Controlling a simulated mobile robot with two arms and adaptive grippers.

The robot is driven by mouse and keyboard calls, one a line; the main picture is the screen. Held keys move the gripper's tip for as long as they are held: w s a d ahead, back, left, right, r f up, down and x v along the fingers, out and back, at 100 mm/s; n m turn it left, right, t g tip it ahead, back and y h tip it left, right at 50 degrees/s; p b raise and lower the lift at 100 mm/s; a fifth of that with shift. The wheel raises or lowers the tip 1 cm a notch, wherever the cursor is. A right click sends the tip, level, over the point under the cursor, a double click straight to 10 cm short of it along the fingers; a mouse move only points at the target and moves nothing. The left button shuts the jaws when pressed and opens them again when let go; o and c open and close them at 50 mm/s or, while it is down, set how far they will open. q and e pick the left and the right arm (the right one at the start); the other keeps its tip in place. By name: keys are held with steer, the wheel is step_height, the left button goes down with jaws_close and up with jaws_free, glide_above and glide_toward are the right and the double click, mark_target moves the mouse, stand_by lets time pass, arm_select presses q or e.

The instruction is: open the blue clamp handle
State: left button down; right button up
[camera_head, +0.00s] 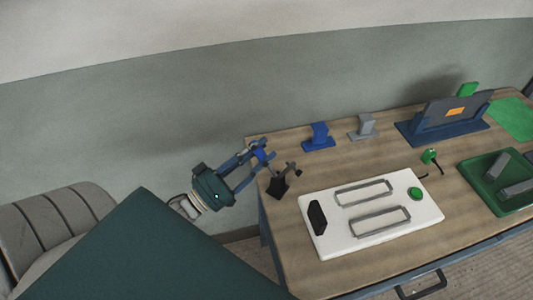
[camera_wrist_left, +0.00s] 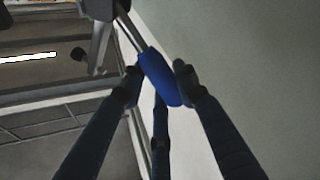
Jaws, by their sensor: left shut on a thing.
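The blue clamp handle (camera_wrist_left: 160,78) shows in the left wrist view between the two fingertips of my left gripper (camera_wrist_left: 156,82), which is shut on it. A grey metal rod runs from the handle up to the clamp body (camera_wrist_left: 100,35). In the head view my left gripper (camera_head: 258,158) is at the left end of the table, by the back corner. The dark clamp (camera_head: 277,187) stands just to its right on the table edge. The handle is mostly hidden by the fingers in the head view. My right gripper is not in view.
The wooden table (camera_head: 380,160) carries a white board (camera_head: 350,243) with two grey frames, a blue stand (camera_head: 319,137), a grey stand (camera_head: 363,127), a dark blue holder (camera_head: 440,125) and a green tray (camera_head: 485,195). A chair (camera_head: 50,230) stands at left.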

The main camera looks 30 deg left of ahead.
arm_select(q)
steer(key=shift+a+f+n+t+y+b, duration=0.3)
steer(key=shift+a+f+n, duration=0.15)
steer(key=shift+n, duration=0.45)
steer(key=shift+a+f+n+t+y+b, duration=0.3)
steer(key=shift+a+f+n, duration=0.1)
steer(key=shift+n, duration=0.5)
steer(key=c, duration=1.3)
jaws_free()
steer(key=shift+f, duration=0.1)
steer(key=v, duration=1.2)
